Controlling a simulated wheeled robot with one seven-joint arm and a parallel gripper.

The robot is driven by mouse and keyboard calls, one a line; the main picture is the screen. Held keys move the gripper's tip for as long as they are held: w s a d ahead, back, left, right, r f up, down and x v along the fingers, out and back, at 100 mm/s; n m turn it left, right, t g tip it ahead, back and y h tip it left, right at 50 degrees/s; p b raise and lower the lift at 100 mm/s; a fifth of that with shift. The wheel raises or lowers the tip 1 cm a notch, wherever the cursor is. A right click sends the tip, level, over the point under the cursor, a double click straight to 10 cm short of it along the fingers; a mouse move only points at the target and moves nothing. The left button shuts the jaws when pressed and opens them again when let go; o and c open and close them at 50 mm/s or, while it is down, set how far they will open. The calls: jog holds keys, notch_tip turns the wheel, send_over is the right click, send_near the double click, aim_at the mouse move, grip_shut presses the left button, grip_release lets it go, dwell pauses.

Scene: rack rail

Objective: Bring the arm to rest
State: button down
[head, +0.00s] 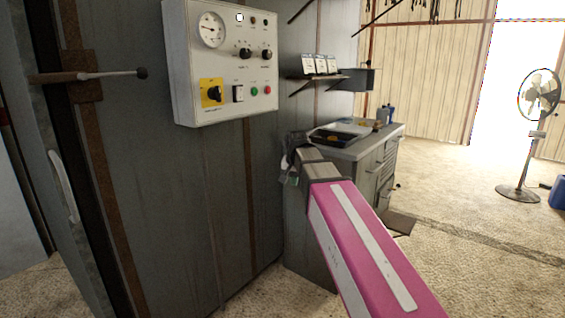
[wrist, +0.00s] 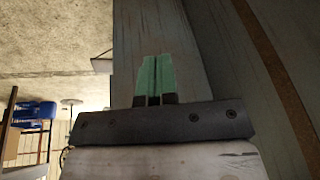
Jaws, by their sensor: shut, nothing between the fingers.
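My gripper shows in the wrist view (wrist: 154,80) with its two green fingers together, shut and empty. In the head view my pink and white arm reaches from the lower right toward the grey metal wall, and its end is close to the workbench (head: 372,152). The fingers are small and hard to make out in the head view. No object is held.
A white control box (head: 222,60) with a gauge, knobs and buttons hangs on the grey wall (head: 190,190), left of my arm. A small shelf (head: 318,76) is above the workbench. A standing fan (head: 538,100) is at the far right. The floor (head: 470,220) right of my arm is mostly clear.

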jog(key=s+d+f+n+g, duration=0.1)
jog(key=s+d+f, duration=0.3)
jog(key=f, duration=0.6)
jog(key=s+d+f+n+g, duration=0.1)
jog(key=s+d+f, duration=0.4)
jog(key=s+f, duration=0.3)
jog(key=s+d+f+n+g, duration=0.1)
jog(key=s+d+f, duration=0.4)
jog(key=f, duration=0.8)
jog(key=shift+s+d+g, duration=0.25)
jog(key=shift+s+g, duration=0.05)
jog(key=shift+s, duration=0.1)
